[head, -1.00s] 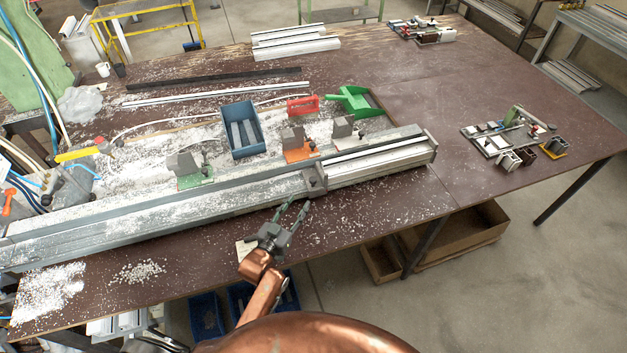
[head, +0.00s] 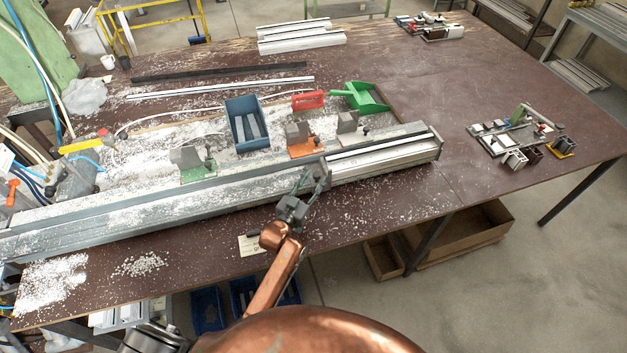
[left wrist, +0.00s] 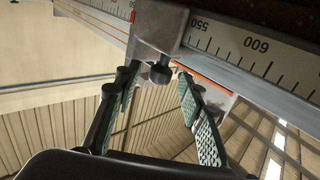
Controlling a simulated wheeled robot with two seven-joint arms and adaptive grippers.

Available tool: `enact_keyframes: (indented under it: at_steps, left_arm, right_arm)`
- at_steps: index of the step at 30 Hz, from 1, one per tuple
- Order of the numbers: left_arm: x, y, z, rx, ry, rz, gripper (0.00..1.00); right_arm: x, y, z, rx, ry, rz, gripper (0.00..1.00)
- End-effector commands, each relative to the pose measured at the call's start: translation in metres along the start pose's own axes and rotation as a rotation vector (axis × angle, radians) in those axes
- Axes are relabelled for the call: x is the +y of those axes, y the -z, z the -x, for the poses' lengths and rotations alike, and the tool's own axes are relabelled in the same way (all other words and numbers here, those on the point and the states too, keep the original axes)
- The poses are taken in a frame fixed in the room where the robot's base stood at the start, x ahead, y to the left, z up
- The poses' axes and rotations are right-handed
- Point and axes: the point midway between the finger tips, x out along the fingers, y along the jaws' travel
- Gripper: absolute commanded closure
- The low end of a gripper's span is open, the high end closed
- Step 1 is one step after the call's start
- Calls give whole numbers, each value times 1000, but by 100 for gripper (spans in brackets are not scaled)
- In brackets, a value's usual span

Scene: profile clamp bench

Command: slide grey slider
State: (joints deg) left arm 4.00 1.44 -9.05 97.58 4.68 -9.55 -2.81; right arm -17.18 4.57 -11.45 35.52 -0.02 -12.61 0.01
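In the left wrist view the grey slider (left wrist: 158,24) has a dark knob (left wrist: 160,73) and sits beside the ruler scale (left wrist: 235,45), left of the 550 mark. My left gripper (head: 319,174) is at the slider. Its green padded fingers (left wrist: 157,82) are open, apart on either side of the knob. I cannot tell whether they touch it. My right gripper is not in view.
Behind the rail stand clamps with green (head: 197,175), orange (head: 306,149) and grey (head: 348,122) blocks, a blue bin (head: 246,125) and a green dustpan (head: 366,97). White chips litter the table. The table's right half (head: 430,100) has free room.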

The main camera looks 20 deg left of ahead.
Motion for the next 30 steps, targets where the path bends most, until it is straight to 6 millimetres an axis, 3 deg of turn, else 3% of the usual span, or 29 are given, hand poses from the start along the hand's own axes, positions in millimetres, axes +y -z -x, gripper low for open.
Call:
enact_keyframes:
  at_steps: [3, 19, 30]
  left_arm:
    - [0, 0, 0, 0, 0, 0, 63]
    - [0, 0, 1, 0, 0, -1, 100]
    - [0, 0, 1, -1, 0, -1, 100]
  right_arm:
    - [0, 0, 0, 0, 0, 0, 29]
    - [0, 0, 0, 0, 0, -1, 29]
    - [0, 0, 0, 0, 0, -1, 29]
